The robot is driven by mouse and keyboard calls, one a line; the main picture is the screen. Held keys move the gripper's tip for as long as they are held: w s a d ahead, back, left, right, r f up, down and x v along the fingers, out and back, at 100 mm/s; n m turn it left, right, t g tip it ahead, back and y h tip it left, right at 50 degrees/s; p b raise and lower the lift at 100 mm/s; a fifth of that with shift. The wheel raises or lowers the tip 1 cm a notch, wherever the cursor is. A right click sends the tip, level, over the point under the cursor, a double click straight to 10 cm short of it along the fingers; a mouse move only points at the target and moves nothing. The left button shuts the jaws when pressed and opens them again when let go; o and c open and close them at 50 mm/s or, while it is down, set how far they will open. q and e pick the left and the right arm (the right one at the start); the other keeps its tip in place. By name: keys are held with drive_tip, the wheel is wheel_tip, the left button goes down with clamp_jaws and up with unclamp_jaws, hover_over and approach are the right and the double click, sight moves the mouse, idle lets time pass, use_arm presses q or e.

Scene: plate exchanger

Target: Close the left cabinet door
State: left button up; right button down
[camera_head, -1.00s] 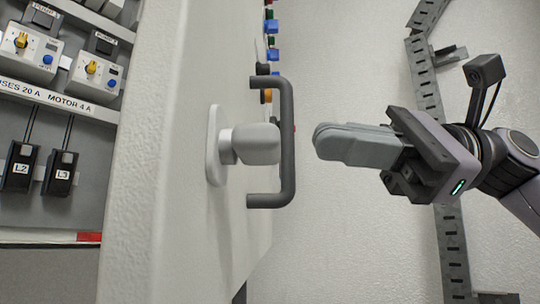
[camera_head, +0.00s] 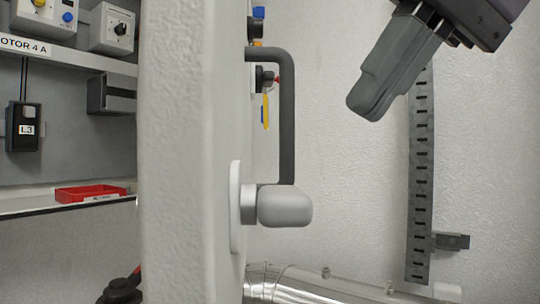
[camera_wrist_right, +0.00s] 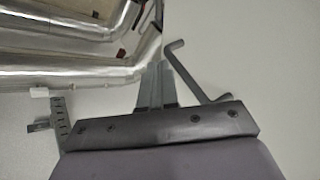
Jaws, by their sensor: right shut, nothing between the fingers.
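The left cabinet door (camera_head: 190,150) stands open, seen nearly edge-on in the head view, with the cabinet interior to its left. Its dark bar handle (camera_head: 287,120) and light grey knob (camera_head: 285,206) stick out to the right. The door face and handle (camera_wrist_right: 195,75) also show in the right wrist view. My right gripper (camera_head: 370,105) is shut and empty, up and to the right of the handle and apart from it in the head view. In the wrist view its fingers (camera_wrist_right: 157,85) are just left of the handle. My left gripper is not in view.
Inside the cabinet are a red tray (camera_head: 92,193) on a shelf and a black device labelled L3 (camera_head: 23,127). A slotted metal rail (camera_head: 420,180) runs down the wall at right. A silver pipe (camera_head: 320,286) runs low below the knob.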

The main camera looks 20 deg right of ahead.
use_arm(q)
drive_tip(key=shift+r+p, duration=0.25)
drive_tip(key=shift+p, duration=0.1)
use_arm(e)
drive_tip(key=w+a+f, duration=0.5)
drive_tip(key=a+f, duration=0.1)
drive_tip(key=shift+a+f, duration=0.15)
drive_tip(key=shift+a, duration=0.2)
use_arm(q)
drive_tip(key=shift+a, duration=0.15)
use_arm(e)
drive_tip(key=shift+a, duration=0.1)
